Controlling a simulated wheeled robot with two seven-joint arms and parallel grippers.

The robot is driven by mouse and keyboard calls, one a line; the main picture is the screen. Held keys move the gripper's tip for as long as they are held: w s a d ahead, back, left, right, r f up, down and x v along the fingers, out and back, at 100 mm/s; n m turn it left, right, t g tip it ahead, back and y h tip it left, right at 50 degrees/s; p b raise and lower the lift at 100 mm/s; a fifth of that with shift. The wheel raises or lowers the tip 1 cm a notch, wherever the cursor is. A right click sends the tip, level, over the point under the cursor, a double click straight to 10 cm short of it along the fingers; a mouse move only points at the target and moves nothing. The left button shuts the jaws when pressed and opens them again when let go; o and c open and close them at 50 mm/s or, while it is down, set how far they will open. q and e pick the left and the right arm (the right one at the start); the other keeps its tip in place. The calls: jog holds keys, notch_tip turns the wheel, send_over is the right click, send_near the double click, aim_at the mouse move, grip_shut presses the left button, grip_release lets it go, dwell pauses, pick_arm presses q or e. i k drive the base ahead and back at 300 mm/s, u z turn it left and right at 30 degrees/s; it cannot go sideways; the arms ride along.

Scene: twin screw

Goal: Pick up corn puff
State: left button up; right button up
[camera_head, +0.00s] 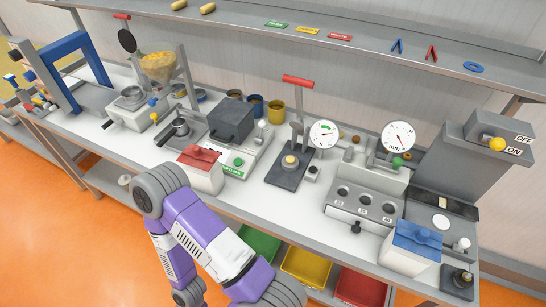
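Two small tan-yellow oblong pieces that look like corn puffs lie at the left end of the upper shelf, one (207,8) right of the other (178,5). The left one is partly cut off by the top edge. A funnel-shaped hopper (158,68) at the back left of the bench holds yellow grainy material. A purple and grey arm of mine crosses the lower middle of the view, in front of the bench. Neither of my grippers shows in this view.
The long bench is crowded with machines, including a red-lidded box (201,168), a lever press (290,163), dial gauges (323,133) and a blue-lidded box (415,242). The upper shelf (230,21) has bare room. Green, yellow and red bins (306,268) sit below.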

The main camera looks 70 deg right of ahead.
aim_at(289, 159)
jog(key=i, duration=1.3)
jog(key=z, duration=1.55)
